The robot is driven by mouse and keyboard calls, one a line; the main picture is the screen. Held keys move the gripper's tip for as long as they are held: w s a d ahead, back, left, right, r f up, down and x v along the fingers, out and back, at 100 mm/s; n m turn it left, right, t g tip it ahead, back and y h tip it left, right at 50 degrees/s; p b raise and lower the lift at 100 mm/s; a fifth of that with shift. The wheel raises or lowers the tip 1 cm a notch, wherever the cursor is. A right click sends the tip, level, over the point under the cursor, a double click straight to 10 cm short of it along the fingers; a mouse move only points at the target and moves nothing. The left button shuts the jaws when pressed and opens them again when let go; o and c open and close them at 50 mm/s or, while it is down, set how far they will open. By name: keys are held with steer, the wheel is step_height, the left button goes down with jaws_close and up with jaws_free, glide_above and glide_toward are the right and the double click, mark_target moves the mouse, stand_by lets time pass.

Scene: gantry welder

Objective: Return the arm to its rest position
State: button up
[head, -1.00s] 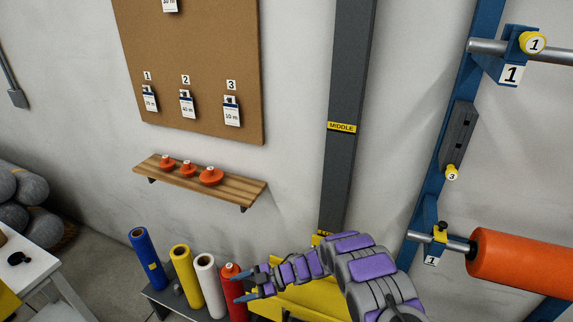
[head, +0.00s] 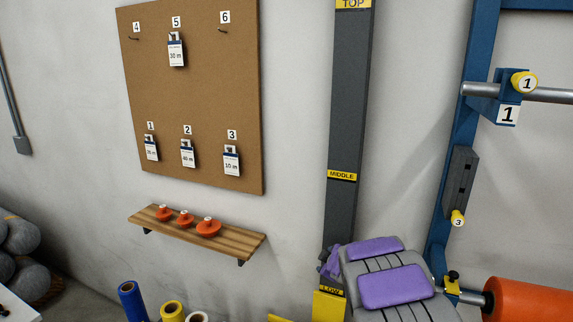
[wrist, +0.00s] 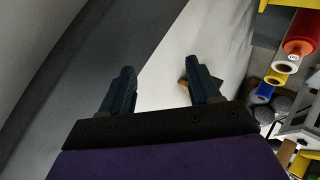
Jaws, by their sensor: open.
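My arm, with purple pads, shows at the bottom right of centre in the head view, folded in front of the grey post (head: 345,120). Its end is mostly hidden behind its own links there. In the wrist view my gripper (wrist: 160,88) is open, its two dark blue fingers apart with nothing between them. Beyond the fingers are a pale wall and a dark grey surface, probably the post.
A corkboard (head: 200,100) with tags hangs on the wall above a wooden shelf (head: 235,238) holding red-orange knobs. Coloured rolls, including a blue one (head: 132,300), stand below. At right, a blue frame (head: 450,140) carries an orange roll (head: 525,300).

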steer(key=s+d+r+m+g+h+b, duration=0.1)
steer(key=s+d+r+m+h, duration=0.35)
steer(key=s+d, duration=0.35)
steer(key=s+d+m+g+h+b, duration=0.2)
steer(key=s+d+m+g, duration=0.15)
steer(key=s, duration=1.15)
steer(key=s+a+f+m+g+y, duration=0.1)
steer(key=s+a+g, duration=0.1)
steer(key=s, duration=0.9)
steer(key=s+a+f+m+g+y+b, duration=0.1)
steer(key=s+a, duration=0.4)
steer(key=s, duration=0.6)
steer(key=s+a+f+m+g+y+b, duration=0.1)
steer(key=s+a+f+m+g+y, duration=0.1)
steer(key=s, duration=0.9)
steer(key=a+g+y, duration=0.1)
steer(key=g, duration=0.1)
steer(key=shift+a+g, duration=0.15)
steer(key=shift+g, duration=0.2)
